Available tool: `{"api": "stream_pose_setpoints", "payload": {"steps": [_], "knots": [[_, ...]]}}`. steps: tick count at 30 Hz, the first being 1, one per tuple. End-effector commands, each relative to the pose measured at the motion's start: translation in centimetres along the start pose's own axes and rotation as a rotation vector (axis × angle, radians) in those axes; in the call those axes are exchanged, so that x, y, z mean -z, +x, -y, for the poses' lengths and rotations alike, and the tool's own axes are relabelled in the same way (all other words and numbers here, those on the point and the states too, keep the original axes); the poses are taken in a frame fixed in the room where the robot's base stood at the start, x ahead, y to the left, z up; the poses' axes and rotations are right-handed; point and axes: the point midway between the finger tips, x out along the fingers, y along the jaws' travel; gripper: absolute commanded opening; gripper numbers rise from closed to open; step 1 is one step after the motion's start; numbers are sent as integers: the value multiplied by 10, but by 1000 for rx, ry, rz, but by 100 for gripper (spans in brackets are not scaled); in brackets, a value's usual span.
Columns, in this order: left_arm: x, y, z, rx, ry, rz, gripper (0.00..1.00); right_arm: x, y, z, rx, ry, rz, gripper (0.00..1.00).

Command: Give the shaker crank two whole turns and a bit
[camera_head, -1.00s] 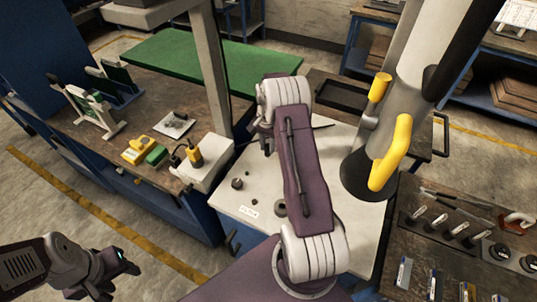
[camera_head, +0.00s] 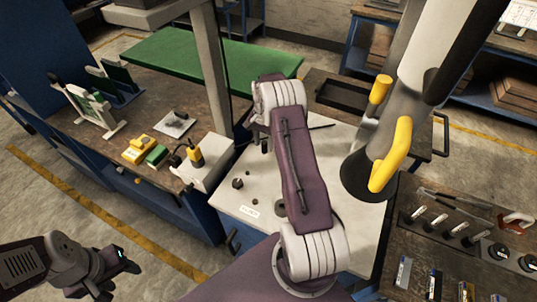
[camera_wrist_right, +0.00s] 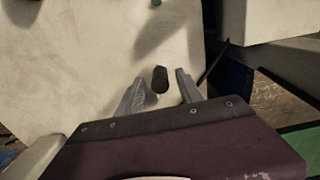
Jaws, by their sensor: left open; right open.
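The white-topped bench (camera_head: 345,230) stands in front of me, with my right arm stretched over it. In the right wrist view, my right gripper (camera_wrist_right: 161,88) is open, its two fingers on either side of an upright dark knob (camera_wrist_right: 160,79), which looks like the crank's handle. I cannot tell whether the fingers touch it. The rest of the crank cannot be made out. In the head view the right gripper is mostly hidden by my arm. My left gripper (camera_head: 122,277) is open and empty over the floor at the lower left, away from the bench.
A thick grey column with yellow handles (camera_head: 391,155) rises on the bench's right side. A white box with a yellow-black part (camera_head: 202,165) stands at left. Small dark pieces (camera_head: 237,183) lie on the bench top. A tool bench (camera_head: 455,255) is at right.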

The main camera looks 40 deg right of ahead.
Motion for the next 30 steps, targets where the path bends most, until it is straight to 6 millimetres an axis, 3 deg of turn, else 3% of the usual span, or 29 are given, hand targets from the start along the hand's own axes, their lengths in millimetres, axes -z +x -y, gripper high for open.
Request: {"api": "stream_pose_setpoints", "payload": {"steps": [18, 30], "knots": [[6, -58, -1, 0, 0, 0, 50, 0, -77, 0, 0, 0, 0, 44], [6, -58, -1, 0, 0, 0, 50, 0, -78, 0, 0, 0, 0, 44]]}}
